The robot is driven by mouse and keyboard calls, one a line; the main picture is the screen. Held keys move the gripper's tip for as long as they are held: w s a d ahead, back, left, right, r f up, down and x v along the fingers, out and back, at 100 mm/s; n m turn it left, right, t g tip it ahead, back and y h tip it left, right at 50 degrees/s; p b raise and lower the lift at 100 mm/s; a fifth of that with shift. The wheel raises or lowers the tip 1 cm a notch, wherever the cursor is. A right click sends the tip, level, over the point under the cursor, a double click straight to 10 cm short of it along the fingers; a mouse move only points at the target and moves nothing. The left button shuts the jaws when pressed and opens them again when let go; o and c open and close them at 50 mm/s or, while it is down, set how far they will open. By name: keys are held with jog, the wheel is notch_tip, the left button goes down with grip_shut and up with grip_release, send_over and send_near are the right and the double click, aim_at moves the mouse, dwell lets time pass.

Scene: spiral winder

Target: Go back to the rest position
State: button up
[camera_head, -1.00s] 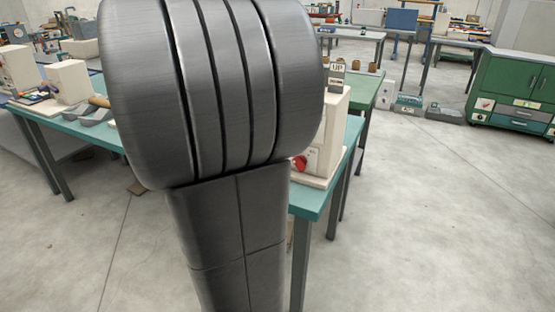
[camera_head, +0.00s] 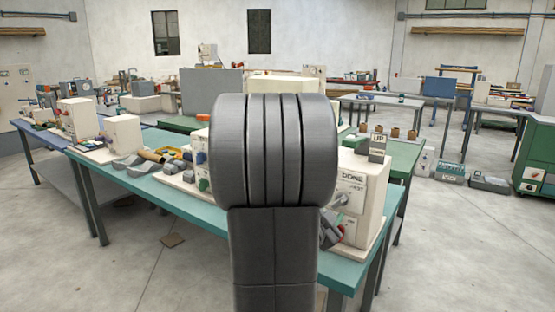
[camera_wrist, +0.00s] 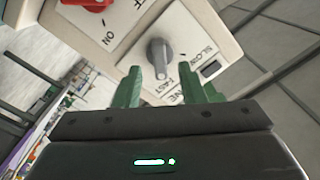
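The spiral winder seems to be the cream machine (camera_head: 362,190) at the right end of the teal table. It has a "DONE" label on its front and an "UP" block (camera_head: 377,147) on top. A red switch (camera_wrist: 97,4) marked ON and OFF is at the upper left. My gripper (camera_wrist: 161,82) has its green fingers apart, with the knob seen between them. Whether they touch it is unclear. My arm hides the table's middle in the head view.
The teal table (camera_head: 345,271) holds more cream boxes and small parts on its left. A green bench (camera_head: 405,158) stands behind the winder with several brown pots. A green cabinet (camera_head: 535,160) is at the right edge. The floor (camera_head: 460,260) at right is clear.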

jog(key=x, duration=0.2)
jog(key=shift+w+d, duration=0.25)
jog(key=shift+w, duration=0.05)
jog(key=shift+p, duration=0.3)
jog(key=shift+n, duration=0.3)
jog(key=shift+f+b, duration=0.15)
jog(key=shift+b, duration=0.2)
